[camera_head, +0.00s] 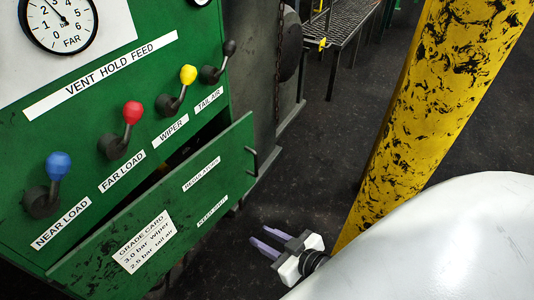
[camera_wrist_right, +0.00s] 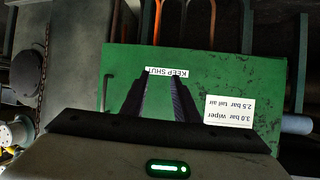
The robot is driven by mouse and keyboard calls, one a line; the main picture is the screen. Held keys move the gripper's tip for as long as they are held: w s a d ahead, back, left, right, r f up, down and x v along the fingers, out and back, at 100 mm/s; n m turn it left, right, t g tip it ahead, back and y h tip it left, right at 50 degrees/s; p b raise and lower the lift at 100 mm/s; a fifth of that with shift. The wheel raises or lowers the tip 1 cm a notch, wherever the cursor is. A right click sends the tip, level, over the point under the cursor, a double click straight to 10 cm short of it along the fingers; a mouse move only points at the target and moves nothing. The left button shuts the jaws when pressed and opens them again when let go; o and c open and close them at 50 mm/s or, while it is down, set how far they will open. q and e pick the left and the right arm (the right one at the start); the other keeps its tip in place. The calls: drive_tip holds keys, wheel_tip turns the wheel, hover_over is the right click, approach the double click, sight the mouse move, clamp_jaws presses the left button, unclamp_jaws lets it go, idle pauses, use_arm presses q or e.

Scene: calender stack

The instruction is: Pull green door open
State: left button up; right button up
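The green door (camera_head: 165,215) is the lower panel of the green cabinet, bearing a white grade card and small labels. A dark gap shows along its top edge, and its right end stands out from the cabinet, so it looks ajar. Its dark bar handle (camera_head: 252,161) is at the right end. In the right wrist view the door (camera_wrist_right: 240,75) faces the camera, with the handle (camera_wrist_right: 106,92) at its left edge. My right gripper (camera_head: 262,241) is open and empty, right of the door and below the handle, apart from both. My left gripper is out of view.
Levers with blue (camera_head: 58,165), red (camera_head: 132,112) and yellow (camera_head: 188,75) knobs jut out above the door. A yellow scuffed post (camera_head: 430,100) stands to the right, close to my right arm. Dark floor (camera_head: 310,150) between door and post is clear.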

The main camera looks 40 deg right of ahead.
drive_tip(key=w+d+r+t+h+b, duration=0.1)
drive_tip(key=w+d+r+t+b, duration=0.3)
drive_tip(key=w+d+t, duration=0.55)
drive_tip(key=w+d+g+b, duration=0.1)
drive_tip(key=w+g, duration=0.3)
drive_tip(key=w, duration=0.4)
drive_tip(key=shift+d+r+m, duration=0.15)
drive_tip(key=shift+d+m, duration=0.15)
drive_tip(key=shift+d, duration=0.2)
drive_tip(key=shift+w, duration=0.1)
clamp_jaws()
